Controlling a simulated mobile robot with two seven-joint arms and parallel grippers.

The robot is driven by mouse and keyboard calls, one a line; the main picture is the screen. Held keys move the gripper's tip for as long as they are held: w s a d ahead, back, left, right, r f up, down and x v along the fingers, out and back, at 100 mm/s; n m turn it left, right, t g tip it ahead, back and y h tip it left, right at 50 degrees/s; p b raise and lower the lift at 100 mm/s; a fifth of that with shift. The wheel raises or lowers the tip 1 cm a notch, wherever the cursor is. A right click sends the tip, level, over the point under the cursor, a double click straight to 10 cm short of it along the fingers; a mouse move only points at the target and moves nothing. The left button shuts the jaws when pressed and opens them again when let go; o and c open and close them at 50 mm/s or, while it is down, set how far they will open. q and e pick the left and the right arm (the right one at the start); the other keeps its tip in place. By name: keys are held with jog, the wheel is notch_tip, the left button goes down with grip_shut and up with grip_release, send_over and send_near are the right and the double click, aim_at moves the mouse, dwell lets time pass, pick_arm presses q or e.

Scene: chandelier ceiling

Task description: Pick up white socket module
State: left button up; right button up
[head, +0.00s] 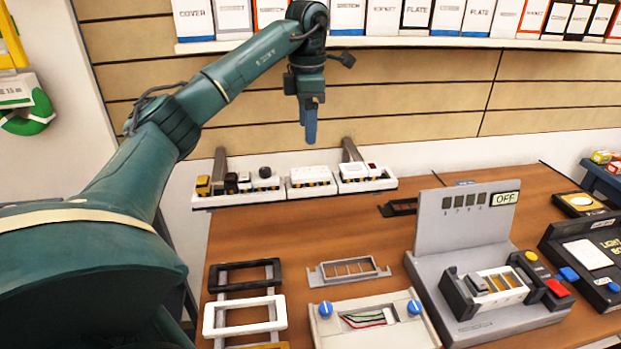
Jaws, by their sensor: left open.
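My left gripper (310,122) hangs with its blue fingers pointing down in front of the slatted wall, above the parts rack. It is open, with nothing seen between its fingers. The white parts rack (283,192) stands at the back of the brown bench, below the gripper. White modules (309,174) sit in its middle section, nearly straight under the fingers. More white modules (353,171) sit in the right section, and dark, yellow and white ones (245,180) in the left. They are too small to tell which is the socket module. My right gripper is out of view.
A grey test stand (464,226) reading OFF stands right of centre. Black (244,276) and white (245,315) frames lie at the left front. A grey bracket (348,270) and a wired box (372,318) lie centrally. A shelf (400,42) of boxes runs above.

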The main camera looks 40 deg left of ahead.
pick_arm(q)
send_over(310, 172)
jog(key=f, duration=0.6)
jog(key=shift+s+a, duration=0.1)
jog(key=shift+a, duration=0.15)
jog(key=shift+d+f+p, duration=0.15)
jog(key=shift+f+p, duration=0.1)
jog(key=shift+f, duration=1.15)
jog(key=shift+d+f+p, duration=0.1)
jog(key=shift+f+p, duration=0.15)
jog(key=shift+f, duration=1.15)
jog(key=shift+c, duration=0.6)
jog(key=c, duration=1)
jog(key=shift+o, duration=0.2)
notch_tip(310, 172, up, 10)
